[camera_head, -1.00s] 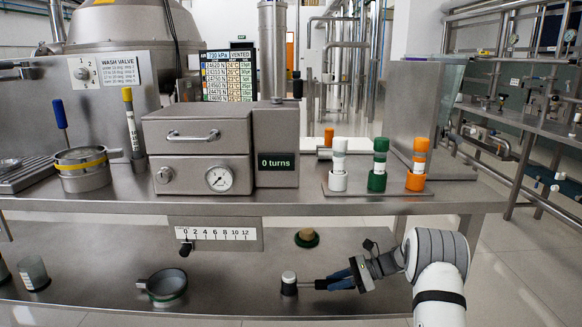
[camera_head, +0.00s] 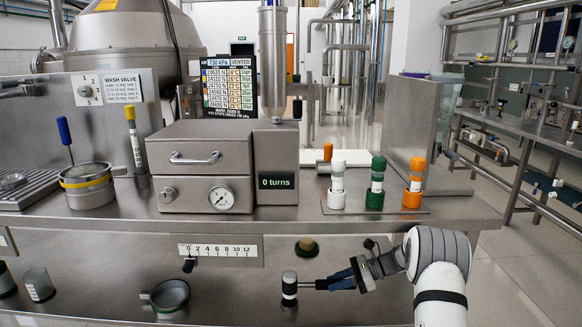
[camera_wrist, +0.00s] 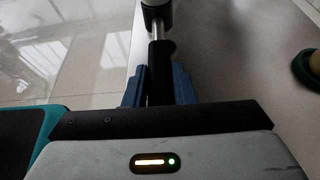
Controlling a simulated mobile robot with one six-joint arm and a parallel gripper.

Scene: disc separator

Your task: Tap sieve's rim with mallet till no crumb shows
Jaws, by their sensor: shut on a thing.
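The mallet (camera_head: 289,287) has a small upright head with a pale top and dark band, and a dark handle. My gripper (camera_head: 340,280) is shut on the handle with its blue fingers. In the wrist view the handle runs between the fingers (camera_wrist: 158,78) and the head is cut by the top edge. A round metal sieve with a yellow band (camera_head: 87,182) stands at the left of the upper bench, far from the mallet. A similar dark-rimmed round vessel with a side handle (camera_head: 169,297) sits lower down, left of the mallet. Crumbs cannot be made out.
A metal box with a gauge (camera_head: 205,175) stands mid-bench. White, green and orange capped cylinders (camera_head: 375,186) stand to its right. Space between the low vessel and the mallet looks clear.

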